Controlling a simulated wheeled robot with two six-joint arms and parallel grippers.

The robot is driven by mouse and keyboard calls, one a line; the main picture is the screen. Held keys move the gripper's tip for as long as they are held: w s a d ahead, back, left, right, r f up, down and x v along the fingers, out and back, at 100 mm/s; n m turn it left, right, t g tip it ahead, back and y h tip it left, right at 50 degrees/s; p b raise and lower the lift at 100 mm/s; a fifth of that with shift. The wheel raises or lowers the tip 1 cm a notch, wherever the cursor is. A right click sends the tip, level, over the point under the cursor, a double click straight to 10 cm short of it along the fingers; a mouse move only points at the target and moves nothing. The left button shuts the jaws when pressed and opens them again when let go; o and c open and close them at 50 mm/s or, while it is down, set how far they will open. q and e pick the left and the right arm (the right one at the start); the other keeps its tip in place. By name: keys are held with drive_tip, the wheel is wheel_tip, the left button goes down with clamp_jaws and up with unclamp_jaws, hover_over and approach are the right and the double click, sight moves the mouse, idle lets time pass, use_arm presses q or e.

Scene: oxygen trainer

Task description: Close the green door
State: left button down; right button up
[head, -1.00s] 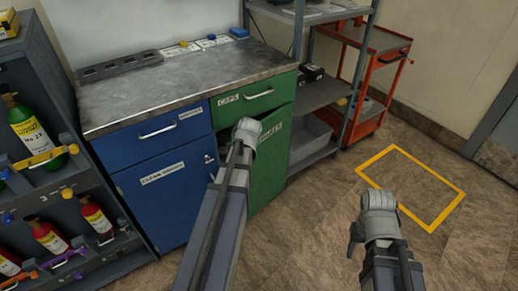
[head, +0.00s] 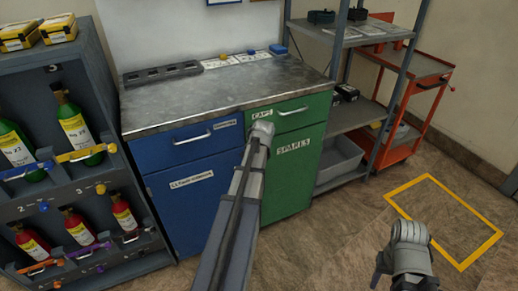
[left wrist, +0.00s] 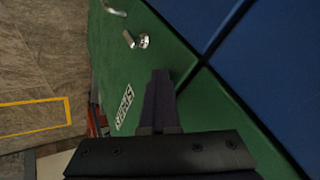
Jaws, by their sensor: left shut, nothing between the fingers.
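The green door (head: 291,172), labelled SPARES, is the lower right front of the workbench cabinet. It looks flush with the cabinet front in the head view, though my left arm covers its left edge. In the left wrist view the green door (left wrist: 190,70) lies beside the blue front, with a thin dark seam between them. My left gripper (left wrist: 160,74) is shut and empty, its fingertips in front of the green door; contact cannot be told. A small metal latch (left wrist: 137,41) shows on the green front. My right gripper's wrist (head: 408,235) is over the floor; its fingers are not clear.
A green drawer (head: 290,115) marked CAPS is above the door. A blue door (head: 185,212) is to its left. A grey shelf unit (head: 345,118) and red cart (head: 410,110) stand right. Floor inside the yellow outline (head: 445,215) is clear.

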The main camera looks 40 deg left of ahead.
use_arm(q)
drive_tip(key=shift+w+a+r, duration=0.2)
drive_tip(key=shift+w+a, duration=0.05)
drive_tip(key=shift+a, duration=0.4)
drive_tip(key=s+d+r+p, duration=0.7)
drive_tip(key=p, duration=0.1)
drive_tip(key=shift+s+d+r, duration=0.15)
drive_tip(key=shift+s+r, duration=0.15)
drive_tip(key=shift+s, duration=0.1)
